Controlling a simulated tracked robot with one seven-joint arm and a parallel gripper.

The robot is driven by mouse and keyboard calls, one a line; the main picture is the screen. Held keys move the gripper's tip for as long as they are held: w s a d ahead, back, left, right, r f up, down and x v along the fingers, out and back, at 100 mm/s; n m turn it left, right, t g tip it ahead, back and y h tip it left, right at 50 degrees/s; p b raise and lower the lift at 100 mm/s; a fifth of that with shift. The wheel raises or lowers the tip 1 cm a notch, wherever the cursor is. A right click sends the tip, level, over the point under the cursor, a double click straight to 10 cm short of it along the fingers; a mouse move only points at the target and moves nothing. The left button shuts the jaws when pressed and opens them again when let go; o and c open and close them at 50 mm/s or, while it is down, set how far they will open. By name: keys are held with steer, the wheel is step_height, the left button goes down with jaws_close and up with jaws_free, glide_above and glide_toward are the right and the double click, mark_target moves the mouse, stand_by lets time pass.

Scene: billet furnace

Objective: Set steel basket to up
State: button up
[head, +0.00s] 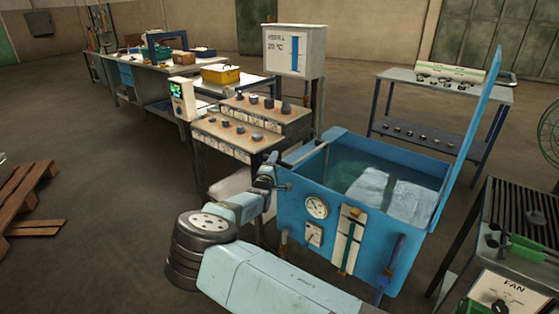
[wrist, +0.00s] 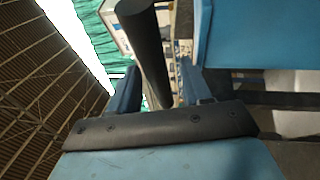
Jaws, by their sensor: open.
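A blue tank (head: 345,224) of water stands right of centre in the head view, its lid (head: 470,135) raised on the right. I cannot make out the steel basket; the water (head: 375,185) shows only pale reflections. My gripper (head: 268,177) is at the tank's left wall, near its upper left corner. In the wrist view my gripper (wrist: 160,88) is open, with a dark round bar (wrist: 146,50) running between its two fingers. I cannot tell whether the fingers touch the bar. The tank's blue side (wrist: 245,35) fills the upper right there.
A stepped stand with dark knobs (head: 250,122) is just behind my gripper. A grey cabinet with a gauge (head: 294,50) stands behind the tank. A grill-topped unit marked FAN (head: 510,295) is at right. A wooden pallet (head: 30,195) lies left on open floor.

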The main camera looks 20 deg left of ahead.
steer(key=shift+w+r, duration=0.2)
steer(key=shift+w, duration=0.95)
steer(key=shift+c, duration=0.2)
jaws_close()
